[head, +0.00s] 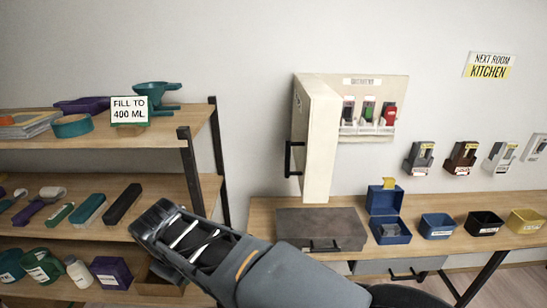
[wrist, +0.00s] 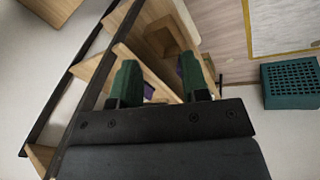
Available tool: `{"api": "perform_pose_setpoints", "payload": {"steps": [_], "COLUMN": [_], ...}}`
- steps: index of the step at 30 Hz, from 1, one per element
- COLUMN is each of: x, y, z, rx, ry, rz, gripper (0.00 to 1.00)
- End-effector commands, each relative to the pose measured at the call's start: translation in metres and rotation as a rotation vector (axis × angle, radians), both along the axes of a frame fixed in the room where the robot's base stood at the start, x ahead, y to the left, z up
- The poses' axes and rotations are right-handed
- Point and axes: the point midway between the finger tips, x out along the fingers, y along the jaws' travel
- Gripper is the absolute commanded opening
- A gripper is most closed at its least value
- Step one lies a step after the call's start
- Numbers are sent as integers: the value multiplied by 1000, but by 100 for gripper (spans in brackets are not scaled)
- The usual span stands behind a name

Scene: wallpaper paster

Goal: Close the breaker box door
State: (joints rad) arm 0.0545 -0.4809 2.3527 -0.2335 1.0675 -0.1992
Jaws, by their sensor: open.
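The breaker box (head: 375,86) is a beige panel on the wall in the head view, with black, green and red switches showing inside. Its door (head: 321,140) stands open, swung out toward me at the box's left side. A black handle (head: 289,158) is on the door's left edge. My gripper (wrist: 158,80) is open and empty in the wrist view, its two green-padded fingers apart. In the head view my arm reaches to the lower left, in front of the shelf and well away from the door; the fingertips are not clear there. The wrist view does not show the box.
A wooden shelf (head: 152,131) with several items stands left. Below the box is a wooden table (head: 262,215) with a grey flat case (head: 321,228), an open blue box (head: 388,229) and several bins. Small wall units hang to the right. A green perforated crate (wrist: 290,82) shows in the wrist view.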

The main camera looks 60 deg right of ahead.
Motion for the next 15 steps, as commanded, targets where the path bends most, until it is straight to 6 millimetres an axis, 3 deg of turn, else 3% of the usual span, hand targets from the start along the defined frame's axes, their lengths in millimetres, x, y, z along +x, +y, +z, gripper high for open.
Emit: {"api": "perform_pose_setpoints", "payload": {"steps": [5,9,12,15], "x": [20,32,39,45], "y": [-99,-166,-198,-218], "z": [22,57,81,99], "rx": [-399,-602,-673,-699], "ry": [457,868,1130,1334], "rz": [225,308,316,297], "gripper": [42,42,42,42]}}
